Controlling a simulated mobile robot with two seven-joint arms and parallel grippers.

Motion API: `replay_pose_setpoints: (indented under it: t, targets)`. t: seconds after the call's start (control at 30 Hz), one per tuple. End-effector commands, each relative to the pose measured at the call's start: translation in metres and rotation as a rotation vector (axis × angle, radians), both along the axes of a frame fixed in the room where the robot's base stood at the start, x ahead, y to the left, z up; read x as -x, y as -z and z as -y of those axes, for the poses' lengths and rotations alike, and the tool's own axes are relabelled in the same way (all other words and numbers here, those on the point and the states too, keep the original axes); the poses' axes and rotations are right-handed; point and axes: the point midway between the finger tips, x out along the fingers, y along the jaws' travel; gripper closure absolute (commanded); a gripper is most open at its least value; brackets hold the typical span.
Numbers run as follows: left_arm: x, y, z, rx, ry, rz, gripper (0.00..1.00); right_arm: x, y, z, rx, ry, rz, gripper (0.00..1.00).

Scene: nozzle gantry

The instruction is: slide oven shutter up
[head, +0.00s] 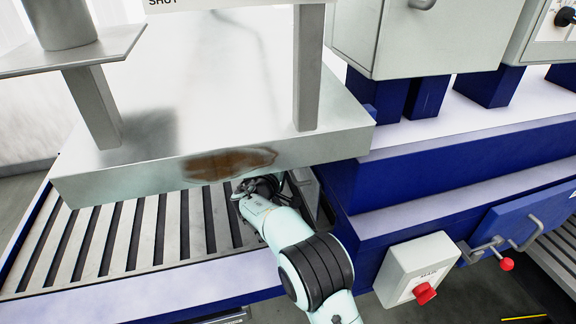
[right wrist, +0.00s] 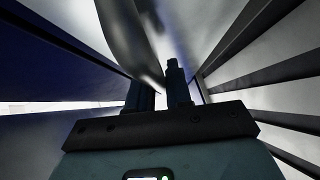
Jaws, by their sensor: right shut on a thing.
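The oven shutter shows in the head view as a big pale metal body with a thick front lip (head: 120,175) and a brown scorched patch (head: 230,163). The lip hangs low above the slatted conveyor. My right gripper (head: 262,186) is just under the lip, right of its middle, and the lip partly hides it. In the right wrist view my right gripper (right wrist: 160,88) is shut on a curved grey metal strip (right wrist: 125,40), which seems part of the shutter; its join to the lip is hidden. My left gripper is not in view.
The slatted conveyor (head: 135,228) runs beneath the lip. Two metal posts (head: 308,70) stand on the shutter body, below a sign (head: 220,3) partly reading "SHUT".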

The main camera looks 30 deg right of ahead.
Motion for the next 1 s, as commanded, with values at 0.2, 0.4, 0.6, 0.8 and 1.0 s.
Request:
replay_pose_setpoints:
  t: [0.2,0.4,0.6,0.8,1.0]
  targets:
    - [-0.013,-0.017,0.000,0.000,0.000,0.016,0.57,-0.002,-0.073,0.002,0.011,0.003,0.029,1.00]
    - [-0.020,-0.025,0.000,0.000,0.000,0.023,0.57,-0.001,-0.099,0.002,0.009,0.004,0.021,1.00]
    - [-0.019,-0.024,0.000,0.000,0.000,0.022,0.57,-0.001,-0.100,0.002,0.011,0.002,0.018,1.00]
    - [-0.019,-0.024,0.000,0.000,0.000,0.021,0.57,-0.001,-0.100,0.002,0.010,0.001,0.018,0.61]
    - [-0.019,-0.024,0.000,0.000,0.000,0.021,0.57,-0.001,-0.098,0.001,0.008,0.001,0.016,0.61]
